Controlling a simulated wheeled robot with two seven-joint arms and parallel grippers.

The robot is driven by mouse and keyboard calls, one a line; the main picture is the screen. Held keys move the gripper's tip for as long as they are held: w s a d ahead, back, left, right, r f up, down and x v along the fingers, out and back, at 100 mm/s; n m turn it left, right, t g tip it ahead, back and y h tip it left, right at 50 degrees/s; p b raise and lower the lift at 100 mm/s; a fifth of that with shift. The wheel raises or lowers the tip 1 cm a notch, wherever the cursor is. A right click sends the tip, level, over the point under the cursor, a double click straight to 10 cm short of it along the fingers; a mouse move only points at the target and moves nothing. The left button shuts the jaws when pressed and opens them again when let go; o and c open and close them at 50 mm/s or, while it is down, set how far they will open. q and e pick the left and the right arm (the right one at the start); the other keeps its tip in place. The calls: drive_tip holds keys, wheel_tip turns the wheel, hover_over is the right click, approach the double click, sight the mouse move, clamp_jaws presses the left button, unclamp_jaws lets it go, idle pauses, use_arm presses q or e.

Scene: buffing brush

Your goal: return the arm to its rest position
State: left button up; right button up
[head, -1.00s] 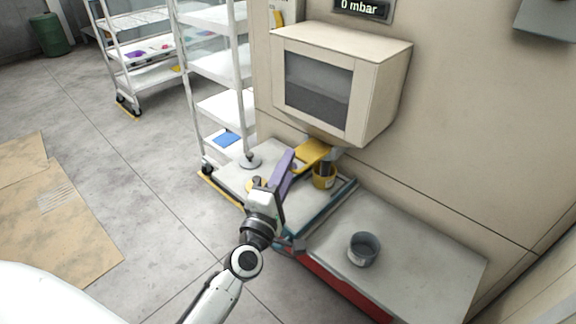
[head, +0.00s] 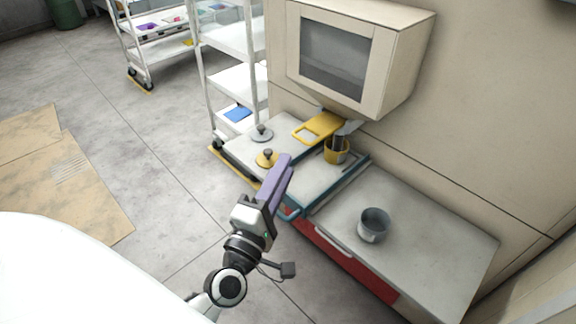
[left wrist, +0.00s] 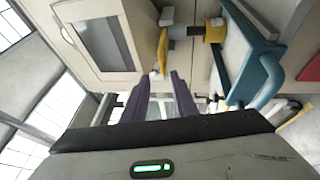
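My left arm comes in from the bottom of the head view. Its gripper (head: 281,172) has two long purple fingers pointing up and away, in front of the near edge of the workbench (head: 308,178). In the left wrist view the two fingers (left wrist: 161,82) stand apart with a gap between them, and nothing is held. A yellow cup (head: 337,152) on the bench holds a grey, dark upright object, possibly the brush; the cup also shows in the left wrist view (left wrist: 215,31). My right gripper is not in view.
Two knobbed discs, grey (head: 262,133) and yellow (head: 266,158), and a yellow frame (head: 318,128) are on the bench. A grey pot (head: 374,225) sits on the right-hand counter (head: 432,235). A windowed box (head: 350,55) overhangs the bench.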

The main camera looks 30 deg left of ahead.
use_arm(q)
drive_tip(key=s+d+f+m+g+h, duration=0.3)
drive_tip(key=d+f+m, duration=0.2)
drive_tip(key=f+m, duration=0.15)
drive_tip(key=s+d+f+m+g+h, duration=0.2)
drive_tip(key=s+d+f+m+h, duration=0.1)
drive_tip(key=d+f+m, duration=0.3)
drive_tip(key=s+f+m+g, duration=0.6)
drive_tip(key=s+f+m, duration=0.4)
drive_tip(key=f, duration=0.3)
drive_tip(key=shift+s+a, duration=0.2)
drive_tip(key=shift+a, duration=0.15)
drive_tip(key=shift+r, duration=0.1)
